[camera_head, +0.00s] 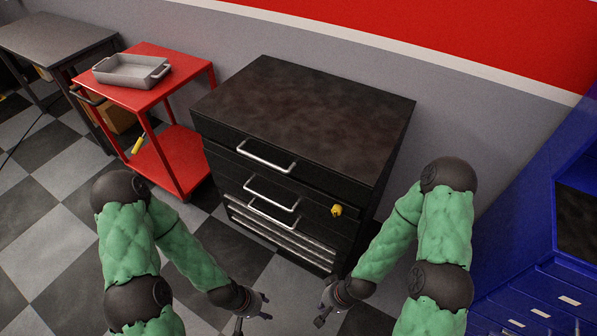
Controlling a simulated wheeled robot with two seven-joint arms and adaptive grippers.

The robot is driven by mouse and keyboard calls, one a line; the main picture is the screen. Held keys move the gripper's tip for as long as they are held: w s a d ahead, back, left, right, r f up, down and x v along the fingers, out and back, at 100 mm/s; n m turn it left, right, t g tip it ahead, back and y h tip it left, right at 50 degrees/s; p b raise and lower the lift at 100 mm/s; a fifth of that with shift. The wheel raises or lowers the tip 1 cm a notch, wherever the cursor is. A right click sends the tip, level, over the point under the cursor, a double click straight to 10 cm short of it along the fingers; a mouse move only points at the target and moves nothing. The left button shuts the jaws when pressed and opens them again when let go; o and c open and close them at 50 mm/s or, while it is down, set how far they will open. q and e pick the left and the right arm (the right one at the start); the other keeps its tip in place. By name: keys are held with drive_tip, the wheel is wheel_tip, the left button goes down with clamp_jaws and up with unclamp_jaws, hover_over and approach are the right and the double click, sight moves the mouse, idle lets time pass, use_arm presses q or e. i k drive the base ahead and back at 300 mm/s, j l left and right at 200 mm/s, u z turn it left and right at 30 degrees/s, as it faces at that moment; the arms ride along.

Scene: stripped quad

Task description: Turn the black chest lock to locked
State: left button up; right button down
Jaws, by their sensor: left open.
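The black chest (225,140) stands against the grey wall, with all its drawers shut as far as I can see. Its lock (336,210) is a small yellow piece on the right side of the front, right of the second handle. Whether it is turned to locked is too small to tell. My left gripper (266,307) is open and empty, low in front of the chest. My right gripper (322,308) looks open and empty, just right of the left one and below the lock. Neither gripper touches the lock.
A red cart (190,82) holding a grey tray (131,71) stands left of the chest. A dark table (50,38) is at the far left. A blue cabinet (530,215) stands at the right. The checkered floor before the chest is clear.

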sight(337, 209)
drive_tip(key=k+l+u, duration=0.1)
drive_tip(key=l, duration=0.25)
drive_tip(key=k+l, duration=0.1)
drive_tip(key=l, duration=0.25)
drive_tip(key=k+l+u, duration=0.15)
drive_tip(key=l, duration=0.15)
drive_tip(key=l+u, duration=0.1)
drive_tip(key=l, duration=0.25)
drive_tip(key=k+j+z, duration=0.25)
drive_tip(key=k+j, duration=0.25)
drive_tip(key=j, duration=0.2)
drive_tip(key=k+j+z, duration=0.2)
drive_tip(key=k+j, duration=0.3)
drive_tip(key=i+l+u, duration=0.1)
drive_tip(key=i+l, duration=0.15)
drive_tip(key=i+l+u, duration=0.15)
drive_tip(key=l, duration=0.25)
drive_tip(key=i+l+u, duration=0.1)
drive_tip(key=i+l, duration=0.25)
drive_tip(key=i+l+u, duration=0.15)
drive_tip(key=l, duration=0.25)
